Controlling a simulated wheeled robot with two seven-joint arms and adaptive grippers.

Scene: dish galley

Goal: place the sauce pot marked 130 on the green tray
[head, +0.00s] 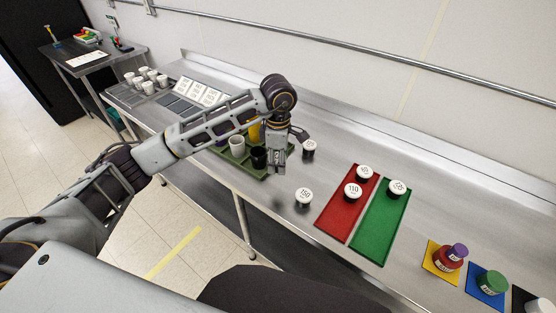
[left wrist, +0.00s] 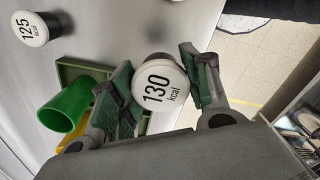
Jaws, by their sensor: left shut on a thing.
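The sauce pot marked 130 (left wrist: 158,92) has a white lid and sits between the fingers of my left gripper (left wrist: 160,72), which is shut on it. In the head view, my left gripper (head: 280,166) points down beside the dark green cup tray; I cannot make out the held pot there. The green tray (head: 374,236) lies to the right, with one white-lidded pot (head: 397,187) at its far end and its near part bare. My right gripper is not in view.
The red tray (head: 335,216) beside the green one holds two pots, one marked 110 (head: 353,190). A pot marked 150 (head: 303,196) and one marked 125 (left wrist: 31,28) stand on the steel counter. An olive tray (head: 235,157) holds cups. Coloured mats with containers lie right.

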